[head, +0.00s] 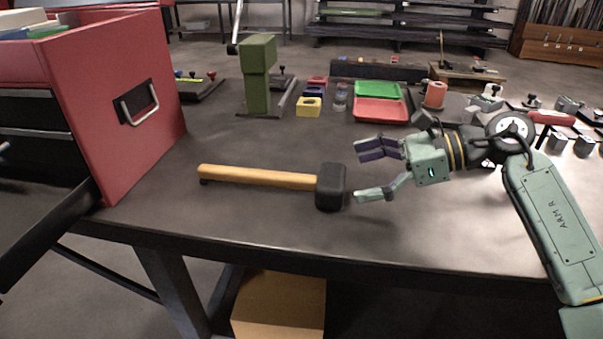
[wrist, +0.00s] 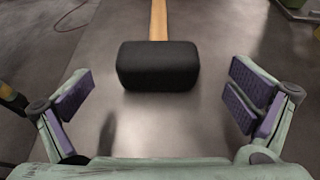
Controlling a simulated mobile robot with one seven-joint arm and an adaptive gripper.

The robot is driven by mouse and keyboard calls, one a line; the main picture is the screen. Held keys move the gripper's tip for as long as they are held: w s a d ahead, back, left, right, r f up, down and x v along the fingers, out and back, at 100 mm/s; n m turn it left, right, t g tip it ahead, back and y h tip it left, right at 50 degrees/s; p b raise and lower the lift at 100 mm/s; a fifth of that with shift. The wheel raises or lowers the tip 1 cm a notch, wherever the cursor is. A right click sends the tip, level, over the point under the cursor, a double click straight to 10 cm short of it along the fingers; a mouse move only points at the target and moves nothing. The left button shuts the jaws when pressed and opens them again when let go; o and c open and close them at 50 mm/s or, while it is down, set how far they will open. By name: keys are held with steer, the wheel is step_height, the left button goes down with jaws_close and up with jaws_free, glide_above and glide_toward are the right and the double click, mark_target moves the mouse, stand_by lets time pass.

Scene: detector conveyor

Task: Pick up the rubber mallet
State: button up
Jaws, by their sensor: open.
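The rubber mallet lies on the dark workbench, with its black head (head: 330,187) to the right and its wooden handle (head: 258,178) pointing left. My gripper (head: 368,173) is open and empty, just right of the mallet head, with its fingers pointing left toward it. In the wrist view the black mallet head (wrist: 158,66) is ahead and centred, with the handle (wrist: 158,19) running away behind it. The open fingers (wrist: 157,103) stand wide to each side and do not touch the head.
A red drawer cabinet (head: 110,100) stands at the left. A green press-like tool (head: 257,75), yellow and blue bins (head: 308,106), and green and red trays (head: 379,110) stand farther back. The bench's front edge (head: 300,254) is near the mallet. Bench around the handle is clear.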

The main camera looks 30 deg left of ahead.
mark_target(324, 180)
steer(key=shift+x, duration=1)
steer(key=p+x, duration=0.3)
steer(key=x, duration=0.2)
steer(key=shift+s+r, duration=0.15)
steer(key=shift+s, duration=0.05)
steer(key=shift+a+f, duration=0.2)
steer(key=shift+f, duration=0.05)
steer(key=shift+c, duration=0.2)
steer(key=c, duration=1.5)
